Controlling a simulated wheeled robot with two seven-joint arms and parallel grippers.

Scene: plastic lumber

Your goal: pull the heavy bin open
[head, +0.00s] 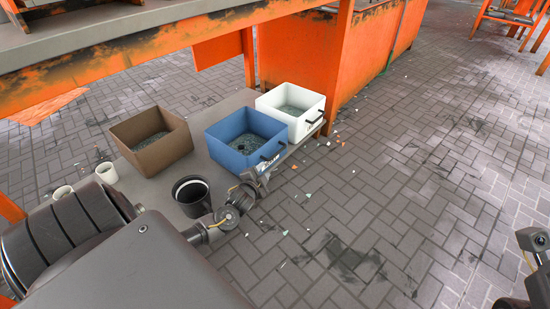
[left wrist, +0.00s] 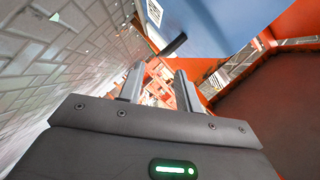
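Three open-topped bins stand on a low grey shelf: a brown bin (head: 152,153), a blue bin (head: 237,153) and a white bin (head: 303,122). Each holds greyish granules; which is heaviest cannot be told by sight. The blue bin has a black handle (head: 269,163) on its front; the white bin has one too (head: 314,119). My left gripper (head: 262,178) is just in front of the blue bin, close to its handle. In the left wrist view its two fingers (left wrist: 158,92) are apart. No right fingers show.
A black bucket (head: 191,195) stands beside my left arm, with white cups (head: 106,172) farther left. An orange bench frame (head: 180,45) overhangs the shelf, and an orange cabinet (head: 305,52) stands behind. The paved floor (head: 400,190) in front is mostly clear, with small scraps.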

